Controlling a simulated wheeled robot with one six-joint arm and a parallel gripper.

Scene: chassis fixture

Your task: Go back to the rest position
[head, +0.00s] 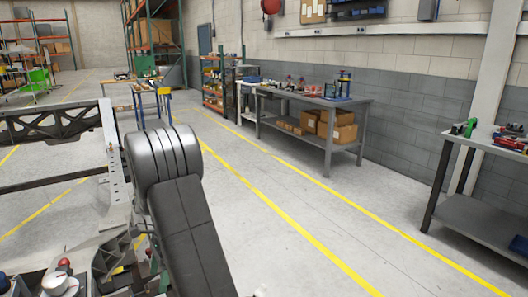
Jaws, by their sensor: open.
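My gripper does not show in the head view. Only a grey rounded joint and a dark link of my own arm show, in the lower middle left, in front of part of the chassis fixture. The chassis frame (117,180) stands along the left side, with a light metal upright rail and a dark cross beam (50,124). Metal brackets and small parts, one with a red knob (63,264), sit at the lower left.
A grey workbench (315,101) with tools and cardboard boxes (338,130) below stands against the wall. A second bench (465,205) stands at the right edge. Tall shelving (156,40) is at the back. The floor between yellow lines (270,205) is clear.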

